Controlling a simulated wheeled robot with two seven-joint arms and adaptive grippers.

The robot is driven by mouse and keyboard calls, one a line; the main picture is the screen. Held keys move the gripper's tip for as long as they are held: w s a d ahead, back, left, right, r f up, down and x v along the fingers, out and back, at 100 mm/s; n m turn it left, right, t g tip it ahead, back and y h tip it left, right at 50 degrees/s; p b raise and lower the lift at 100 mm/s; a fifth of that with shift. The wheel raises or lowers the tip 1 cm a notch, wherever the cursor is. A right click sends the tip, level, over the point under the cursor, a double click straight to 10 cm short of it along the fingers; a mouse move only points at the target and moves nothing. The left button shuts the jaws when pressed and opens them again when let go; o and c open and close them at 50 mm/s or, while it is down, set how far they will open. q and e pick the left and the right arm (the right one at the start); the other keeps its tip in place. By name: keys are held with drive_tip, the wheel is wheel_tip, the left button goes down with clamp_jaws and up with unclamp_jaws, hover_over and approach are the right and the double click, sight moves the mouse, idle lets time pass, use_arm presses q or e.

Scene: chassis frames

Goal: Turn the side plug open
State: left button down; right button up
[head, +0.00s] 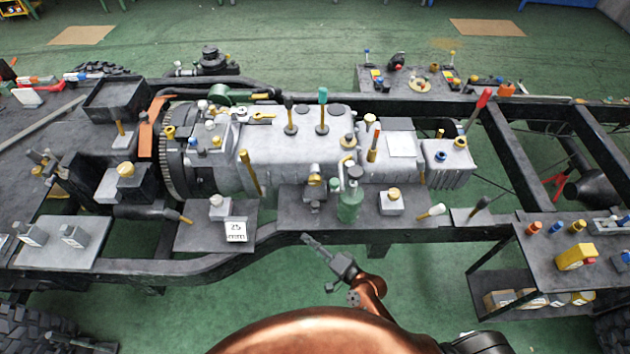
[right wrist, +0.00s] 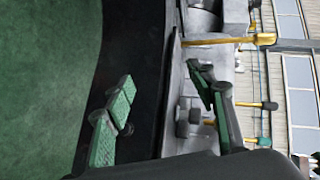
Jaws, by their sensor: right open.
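My right gripper (head: 313,243) is in front of the near frame rail, below the middle of the grey gearbox (head: 290,150). In the right wrist view my right gripper (right wrist: 158,72) is open, its two green-padded fingers well apart and nothing held between them. The dark rail shows behind the gap. A brass-coloured fitting (head: 314,181) sits on the near side of the gearbox, above and behind the gripper and apart from it. I cannot tell for sure which fitting is the side plug. My left gripper is not in view.
A green bottle (head: 349,204) and a small grey block with a yellow knob (head: 391,203) stand on the ledge right of the fitting. A "25 mm" card (head: 236,231) is to the left. Green floor is free below the rail.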

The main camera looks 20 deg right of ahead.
sight(315, 183)
drive_tip(key=w+a+r+m+t+h, duration=0.1)
drive_tip(key=w+r+m+t, duration=0.25)
drive_tip(key=r+m, duration=0.25)
drive_tip(key=w+r+m+t+h, duration=0.1)
drive_tip(key=w+r+m+t, duration=0.25)
drive_tip(key=r+m, duration=0.3)
drive_tip(key=w+d+m+g+h, duration=0.1)
drive_tip(key=m+h, duration=0.2)
drive_tip(key=m, duration=0.3)
drive_tip(key=w+d+f+m+g+h, duration=0.1)
drive_tip(key=w+d+m+h, duration=0.1)
drive_tip(key=m+h, duration=0.2)
drive_tip(key=w+d+m+h, duration=0.1)
drive_tip(key=d+m+h, duration=0.1)
drive_tip(key=m, duration=0.8)
drive_tip(key=shift+w+d+f+g+h, duration=0.25)
drive_tip(key=shift+f+g+h, duration=0.15)
drive_tip(key=shift+h, duration=0.3)
drive_tip(key=x, duration=0.7)
drive_tip(key=shift+w, duration=0.1)
drive_tip(key=shift+c, duration=0.4)
